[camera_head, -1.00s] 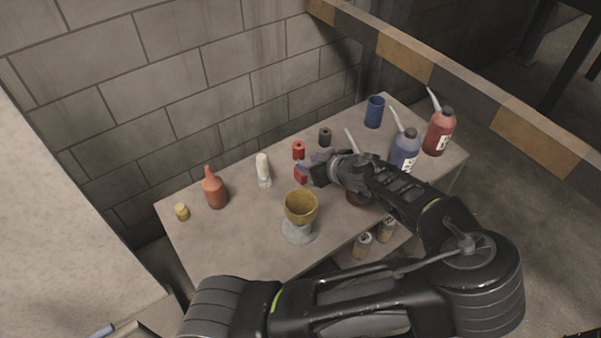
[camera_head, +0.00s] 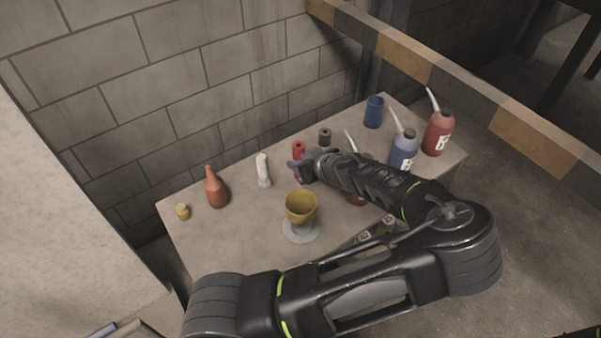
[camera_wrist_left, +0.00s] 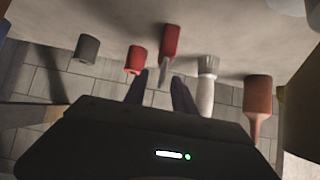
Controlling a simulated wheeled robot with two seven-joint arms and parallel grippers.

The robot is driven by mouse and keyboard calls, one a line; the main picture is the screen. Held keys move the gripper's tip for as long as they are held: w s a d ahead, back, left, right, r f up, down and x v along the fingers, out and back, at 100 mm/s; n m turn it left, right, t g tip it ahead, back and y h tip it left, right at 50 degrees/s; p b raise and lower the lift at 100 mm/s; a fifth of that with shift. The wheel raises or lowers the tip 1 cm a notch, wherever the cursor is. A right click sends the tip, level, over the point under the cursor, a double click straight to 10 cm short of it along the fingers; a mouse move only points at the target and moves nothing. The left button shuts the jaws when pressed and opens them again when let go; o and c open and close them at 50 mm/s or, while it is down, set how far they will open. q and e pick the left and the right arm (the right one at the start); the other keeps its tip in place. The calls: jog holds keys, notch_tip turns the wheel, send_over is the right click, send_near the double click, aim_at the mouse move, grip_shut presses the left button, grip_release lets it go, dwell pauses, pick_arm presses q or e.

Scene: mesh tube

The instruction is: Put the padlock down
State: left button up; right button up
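The padlock, with a red body and a grey shackle, shows in the left wrist view (camera_wrist_left: 171,41). It appears to rest on the tabletop. My left gripper (camera_wrist_left: 160,80) has its two dark fingers apart, one on each side of the shackle end, with gaps visible beside it. In the head view my left gripper (camera_head: 295,170) is low over the table, just in front of a small red cylinder (camera_head: 298,149). There the gripper hides most or all of the padlock. My right gripper is not in view.
On the table (camera_head: 240,240) stand a white brush (camera_head: 263,171), an orange bottle (camera_head: 215,188), a yellow cup (camera_head: 300,206), a black cylinder (camera_head: 325,136), a blue cup (camera_head: 374,112), and blue (camera_head: 404,150) and red (camera_head: 438,132) bottles. A block wall is behind. The front left tabletop is clear.

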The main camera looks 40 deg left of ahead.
pick_arm(q)
grip_shut()
dwell(0.4)
dwell(1.1)
